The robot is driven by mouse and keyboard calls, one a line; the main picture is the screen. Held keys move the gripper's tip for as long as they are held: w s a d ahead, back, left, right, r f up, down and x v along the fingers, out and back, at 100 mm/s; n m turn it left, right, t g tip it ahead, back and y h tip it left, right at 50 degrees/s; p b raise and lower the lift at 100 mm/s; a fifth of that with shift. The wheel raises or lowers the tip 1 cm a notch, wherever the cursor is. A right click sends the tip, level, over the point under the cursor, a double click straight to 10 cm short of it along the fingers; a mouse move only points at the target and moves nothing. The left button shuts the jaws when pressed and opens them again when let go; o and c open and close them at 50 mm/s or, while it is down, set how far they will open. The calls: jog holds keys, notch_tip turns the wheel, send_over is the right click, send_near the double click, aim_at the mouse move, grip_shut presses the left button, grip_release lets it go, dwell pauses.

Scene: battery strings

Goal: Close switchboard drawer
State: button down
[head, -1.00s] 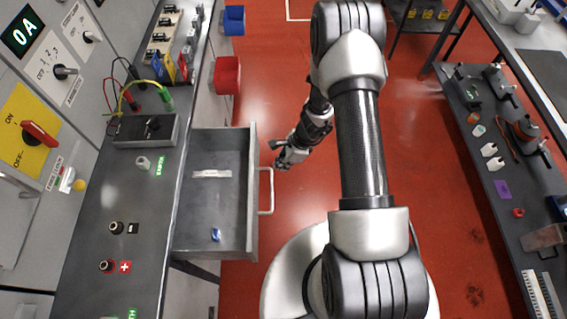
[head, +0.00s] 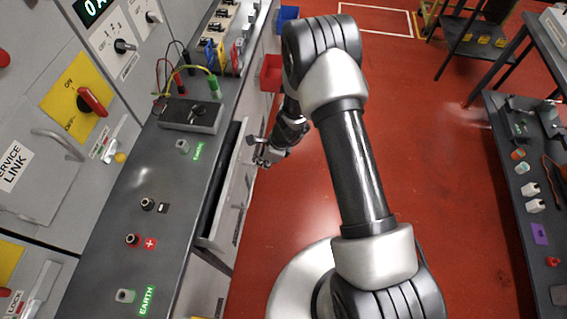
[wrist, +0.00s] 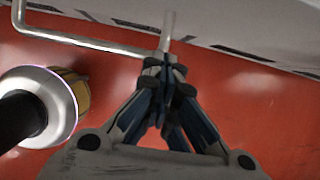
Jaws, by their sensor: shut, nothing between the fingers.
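The switchboard drawer (head: 232,190) is pushed most of the way into the grey bench. A narrow dark gap shows between its front panel and the bench edge. My gripper (head: 263,160) is at the outer side of the drawer front, near its far end. In the wrist view my gripper (wrist: 168,52) is shut and empty, its fingertips pointing at the drawer front (wrist: 235,40). The drawer's bar handle (wrist: 95,42) runs from the upper left to the fingertips. I cannot tell whether they touch it.
The bench top (head: 165,215) carries a grey box with cables (head: 190,115) and several terminals. Red (head: 271,74) and blue (head: 288,14) bins are beyond the drawer. Another table (head: 515,200) stands at the right, with open red floor between.

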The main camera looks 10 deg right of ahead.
jog(key=shift+w+a+p, duration=0.2)
jog(key=shift+w+a, duration=0.05)
jog(key=shift+a, duration=0.6)
jog(key=shift+w+a+p, duration=0.15)
jog(key=shift+w+a, duration=0.15)
jog(key=shift+a, duration=0.55)
jog(key=shift+w+a+p, duration=0.2)
jog(key=shift+w+a, duration=0.05)
jog(key=shift+a, duration=0.6)
